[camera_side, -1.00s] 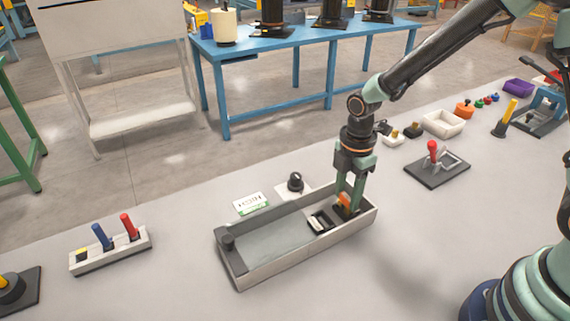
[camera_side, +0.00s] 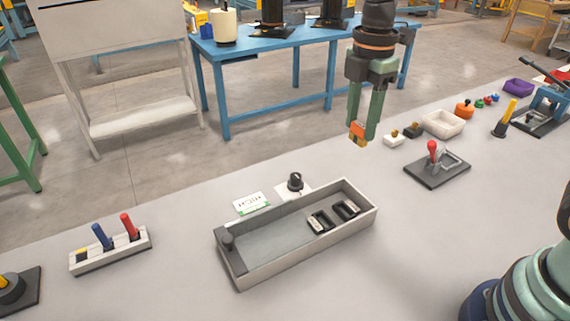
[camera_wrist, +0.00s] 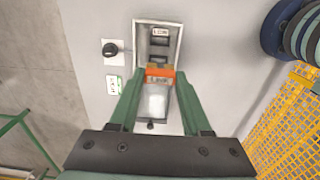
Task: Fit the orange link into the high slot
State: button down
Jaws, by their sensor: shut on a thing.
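The orange link (camera_side: 357,131) is held between the fingertips of my gripper (camera_side: 362,124), high above the bench and clear of the tray. In the wrist view the link (camera_wrist: 160,73) is between both fingers. The long grey tray (camera_side: 296,256) lies below. It has two dark slots in its right part: one nearer the right end (camera_side: 346,209) and one to its left (camera_side: 319,221). Both look empty of orange. In the wrist view, a label on the slot farthest up (camera_wrist: 160,32) seems to read LOW. The link and fingers hide part of the tray there.
A black knob (camera_side: 295,182) and a white-green card (camera_side: 251,203) sit behind the tray. A red-handled lever plate (camera_side: 437,168) stands to the right, with a white bin (camera_side: 443,123) behind it. A block with blue and red pegs (camera_side: 110,252) is at left.

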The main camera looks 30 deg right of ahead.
dwell(0.3)
jog(key=a+f, duration=0.5)
jog(key=f, duration=0.6)
jog(key=shift+a+f, duration=0.2)
jog(key=shift+a, duration=0.2)
jog(key=shift+f, duration=0.1)
jog(key=shift+f, duration=2.8)
jog(key=shift+f, duration=1.3)
jog(key=shift+c, duration=1.4)
grip_release()
